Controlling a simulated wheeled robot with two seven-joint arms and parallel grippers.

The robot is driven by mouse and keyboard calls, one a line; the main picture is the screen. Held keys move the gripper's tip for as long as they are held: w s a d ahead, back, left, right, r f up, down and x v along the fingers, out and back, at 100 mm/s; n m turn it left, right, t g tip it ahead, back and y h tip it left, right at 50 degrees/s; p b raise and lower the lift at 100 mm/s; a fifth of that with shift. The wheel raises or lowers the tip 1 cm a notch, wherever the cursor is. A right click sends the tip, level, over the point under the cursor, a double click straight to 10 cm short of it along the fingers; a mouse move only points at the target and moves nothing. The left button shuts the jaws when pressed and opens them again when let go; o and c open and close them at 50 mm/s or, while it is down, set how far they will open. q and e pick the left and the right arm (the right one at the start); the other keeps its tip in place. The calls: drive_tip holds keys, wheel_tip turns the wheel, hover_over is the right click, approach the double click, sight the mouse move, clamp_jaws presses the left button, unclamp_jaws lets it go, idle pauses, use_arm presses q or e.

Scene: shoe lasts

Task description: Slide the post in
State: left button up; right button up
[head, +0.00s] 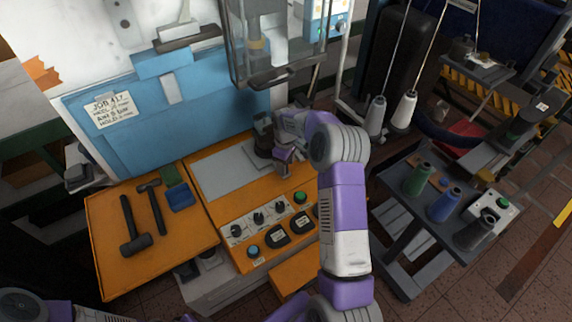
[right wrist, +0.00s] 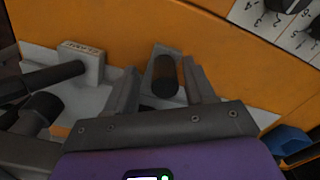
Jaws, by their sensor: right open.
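My right gripper (head: 283,154) is at the machine, over the back of its orange bed, beside a dark upright part (head: 263,142). In the right wrist view its two fingers (right wrist: 161,68) are open, one on each side of a short dark post (right wrist: 165,78). The post is in front of a grey block or bracket (right wrist: 168,50). I cannot tell whether the fingers touch the post, or how far it sits in the block. My left gripper is outside the views.
A labelled pale block (right wrist: 80,60) with a dark rod (right wrist: 52,75) lies left of the fingers. The control panel (head: 268,225) is in front. Hammers (head: 133,225) lie on an orange side table (head: 95,215). A cart (head: 385,180) with thread cones stands right.

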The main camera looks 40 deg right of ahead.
wheel_tip(320, 180, up, 7)
drive_tip(key=shift+p, duration=0.35)
idle(0.4)
